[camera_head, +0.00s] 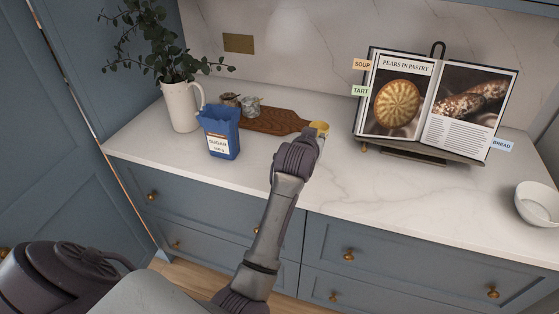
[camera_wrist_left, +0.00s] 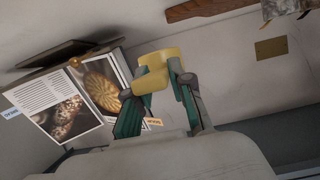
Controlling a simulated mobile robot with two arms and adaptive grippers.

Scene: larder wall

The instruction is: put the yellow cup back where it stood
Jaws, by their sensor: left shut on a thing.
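The yellow cup (camera_head: 320,127) shows just past my left gripper (camera_head: 309,138) in the head view, beside the right end of the wooden board. In the left wrist view the yellow cup (camera_wrist_left: 160,68) sits between the two fingers of my left gripper (camera_wrist_left: 158,82), which is shut on it. The gripper hides part of the cup in the head view. I cannot tell whether the cup touches the counter (camera_head: 240,165). My right gripper is not in view.
The wooden board (camera_head: 270,121) lies behind the blue sugar bag (camera_head: 219,134). Small jars (camera_head: 250,106) and a white jug with a plant (camera_head: 181,107) stand at the left. An open cookbook (camera_head: 432,105) stands right of the cup. A white bowl (camera_head: 538,204) is far right.

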